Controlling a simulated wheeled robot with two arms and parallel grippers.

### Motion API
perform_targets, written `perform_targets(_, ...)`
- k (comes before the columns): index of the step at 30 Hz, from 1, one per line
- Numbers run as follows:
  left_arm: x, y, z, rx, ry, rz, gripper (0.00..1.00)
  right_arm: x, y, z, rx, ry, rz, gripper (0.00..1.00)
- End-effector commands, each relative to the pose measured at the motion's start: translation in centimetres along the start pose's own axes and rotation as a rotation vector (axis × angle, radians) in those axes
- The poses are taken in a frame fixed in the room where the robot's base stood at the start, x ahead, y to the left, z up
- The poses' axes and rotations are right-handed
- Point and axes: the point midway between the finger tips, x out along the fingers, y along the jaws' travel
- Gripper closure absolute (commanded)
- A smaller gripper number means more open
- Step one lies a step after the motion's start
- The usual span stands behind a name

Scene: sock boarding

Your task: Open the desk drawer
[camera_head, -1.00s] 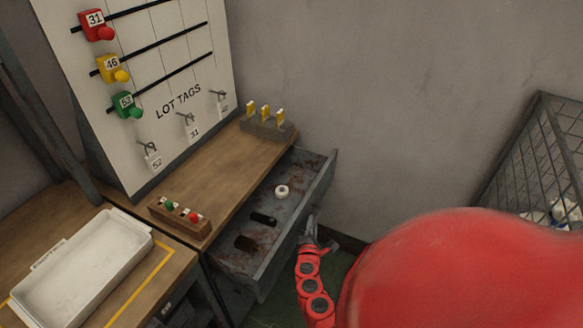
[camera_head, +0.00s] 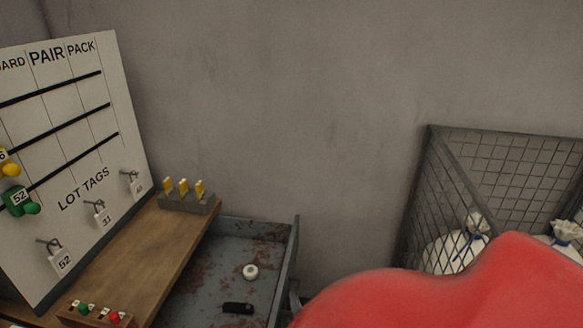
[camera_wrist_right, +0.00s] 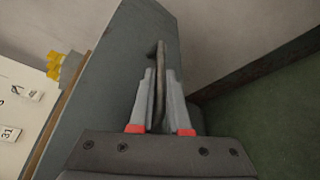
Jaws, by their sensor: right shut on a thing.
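The desk drawer (camera_head: 211,268) is pulled out from under the wooden desk top, and its grey, rust-stained inside shows. A white roll (camera_head: 250,272) and a small black object (camera_head: 238,308) lie in it. In the right wrist view, my right gripper (camera_wrist_right: 160,78) is shut on the drawer's handle (camera_wrist_right: 160,62), a thin upright bar on the grey drawer front (camera_wrist_right: 105,85). In the head view, my red right arm hides most of this gripper beside the drawer front. My left gripper is not in view.
A wire cage (camera_head: 428,165) with tied white sacks stands at the right. A tag board (camera_head: 85,150) stands on the desk at the left. A block with yellow pieces (camera_head: 187,203) sits at the desk's far end. Green floor (camera_wrist_right: 265,125) shows beside the drawer.

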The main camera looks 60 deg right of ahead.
Motion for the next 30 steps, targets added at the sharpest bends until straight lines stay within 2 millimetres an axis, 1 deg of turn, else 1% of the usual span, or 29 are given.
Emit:
perform_targets(6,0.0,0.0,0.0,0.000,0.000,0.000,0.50,0.0,0.1,0.1,-0.001,-0.003,0.001,1.00)
perform_targets(7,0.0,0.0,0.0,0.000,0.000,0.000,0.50,0.0,0.1,0.1,-0.001,-0.003,0.001,0.80)
perform_targets(11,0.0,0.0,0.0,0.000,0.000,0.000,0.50,0.0,0.0,0.1,-0.001,-0.003,0.001,0.56)
perform_targets(20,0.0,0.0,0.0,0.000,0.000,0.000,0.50,0.0,0.0,0.1,-0.001,-0.002,0.000,0.55)
perform_targets(23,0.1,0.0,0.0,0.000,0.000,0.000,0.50,-0.6,0.0,0.1,-0.003,-0.001,-0.001,0.55)
perform_targets(26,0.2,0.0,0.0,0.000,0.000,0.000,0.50,-1.9,-0.2,0.1,-0.005,-0.002,-0.003,0.55)
perform_targets(29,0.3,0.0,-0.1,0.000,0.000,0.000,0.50,-4.0,-0.1,-0.1,-0.002,0.003,-0.002,0.55)
perform_targets(30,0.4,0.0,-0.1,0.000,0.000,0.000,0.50,-5.0,-0.2,0.1,-0.005,0.001,-0.004,0.55)
